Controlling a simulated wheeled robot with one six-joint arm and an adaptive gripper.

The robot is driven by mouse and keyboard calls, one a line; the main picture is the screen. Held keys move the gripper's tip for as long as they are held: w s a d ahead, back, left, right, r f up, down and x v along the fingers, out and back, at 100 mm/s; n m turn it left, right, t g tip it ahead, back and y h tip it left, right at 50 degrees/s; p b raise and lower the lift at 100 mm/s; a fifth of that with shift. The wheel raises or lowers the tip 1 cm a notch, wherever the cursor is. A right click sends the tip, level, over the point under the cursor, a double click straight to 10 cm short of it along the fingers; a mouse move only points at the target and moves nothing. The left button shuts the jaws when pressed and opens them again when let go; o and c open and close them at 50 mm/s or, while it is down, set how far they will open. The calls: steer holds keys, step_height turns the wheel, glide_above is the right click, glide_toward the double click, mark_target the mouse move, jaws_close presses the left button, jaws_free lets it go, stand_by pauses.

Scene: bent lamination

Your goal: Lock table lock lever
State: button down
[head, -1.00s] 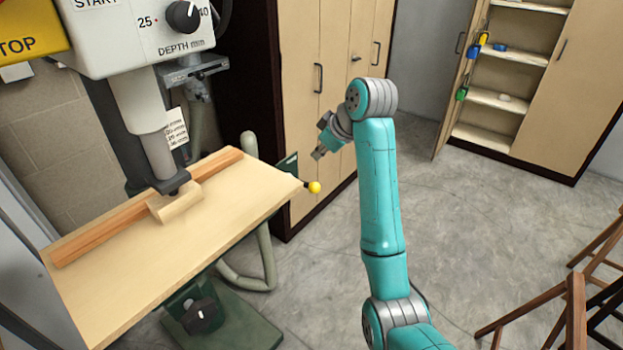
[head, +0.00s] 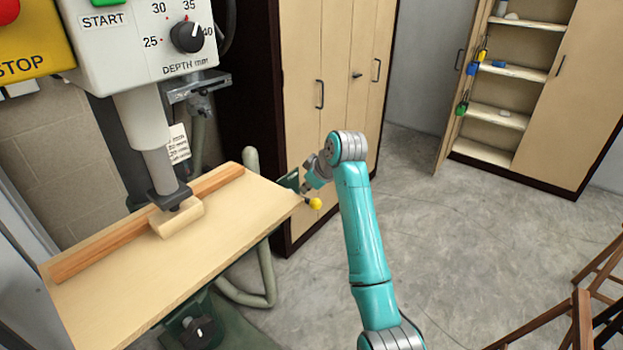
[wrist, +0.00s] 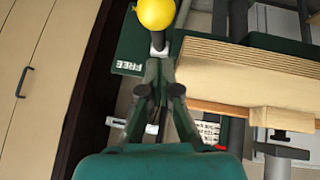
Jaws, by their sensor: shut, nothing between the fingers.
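The table lock lever ends in a yellow ball knob (head: 315,203) at the right corner of the wooden table (head: 130,265). In the wrist view the yellow ball (wrist: 156,13) is at the top centre, with its short stem below it. A dark green plate (wrist: 135,45) behind it carries the word FREE. My gripper (wrist: 158,62) is shut and empty, its fingertips close to the stem just below the ball; I cannot tell whether they touch it. In the head view my gripper (head: 306,187) is beside the plate, just above the ball, partly hidden by my wrist.
The machine with its depth dial (head: 187,37) stands over the table at left. A wooden fence (head: 150,222) and a block (head: 178,217) lie on the table. Tall cabinets (head: 325,90) stand close behind my gripper. The floor at right is clear up to a wooden stool.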

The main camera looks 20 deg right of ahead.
mark_target(310, 201)
steer(key=shift+s+d+f, duration=0.1)
steer(key=shift+d+f, duration=0.1)
steer(key=shift+f, duration=0.5)
steer(key=shift+d+f, duration=0.2)
steer(key=shift+f, duration=0.5)
steer(key=shift+f, duration=0.1)
